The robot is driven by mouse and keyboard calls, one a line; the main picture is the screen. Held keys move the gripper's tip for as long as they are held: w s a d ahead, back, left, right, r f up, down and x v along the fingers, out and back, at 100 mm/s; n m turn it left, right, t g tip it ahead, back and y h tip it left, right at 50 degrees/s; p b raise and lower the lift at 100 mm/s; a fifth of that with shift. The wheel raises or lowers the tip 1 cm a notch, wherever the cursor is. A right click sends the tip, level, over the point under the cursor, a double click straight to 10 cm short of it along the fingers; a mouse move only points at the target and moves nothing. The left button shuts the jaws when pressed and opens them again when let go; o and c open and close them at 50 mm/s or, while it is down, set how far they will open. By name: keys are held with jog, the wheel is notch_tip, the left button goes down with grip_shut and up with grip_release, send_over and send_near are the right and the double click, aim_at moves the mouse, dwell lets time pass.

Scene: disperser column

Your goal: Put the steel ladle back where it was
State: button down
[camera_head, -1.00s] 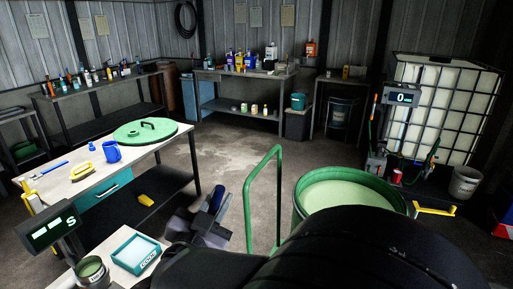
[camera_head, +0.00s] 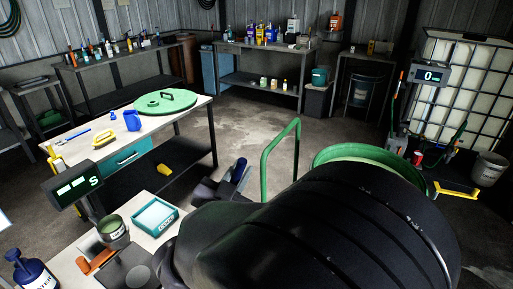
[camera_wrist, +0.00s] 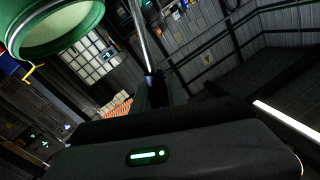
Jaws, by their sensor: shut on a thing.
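In the wrist view, a slim shiny steel shaft (camera_wrist: 141,36), which looks like the steel ladle's handle, rises from my gripper (camera_wrist: 153,84). The dark fingers are shut on it. The shaft leaves the top edge of the view, so the ladle's far end is hidden. The open green drum (camera_wrist: 50,38) shows at the upper left of the wrist view, apart from the shaft. In the head view the drum (camera_head: 372,153) stands behind my large black arm, which covers its front.
A bench at left holds a green lid (camera_head: 166,102), blue mug (camera_head: 132,120) and yellow brush (camera_head: 104,139). A near table holds a teal tray (camera_head: 155,216), a can (camera_head: 113,231) and a scale display (camera_head: 72,187). A green rail (camera_head: 266,170) stands left of the drum. Mid-floor is clear.

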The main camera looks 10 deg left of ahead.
jog(key=shift+f+b, duration=0.35)
jog(key=shift+b, duration=0.2)
jog(key=shift+f, duration=0.1)
jog(key=c, duration=1.3)
grip_release()
jog(key=shift+c, duration=0.2)
jog(key=shift+s+a+r+p, duration=0.2)
jog(key=shift+s+r+p, duration=0.3)
jog(key=shift+p, duration=0.2)
jog(key=s+a, duration=0.2)
jog(key=s, duration=0.8)
jog(key=shift+s, duration=0.4)
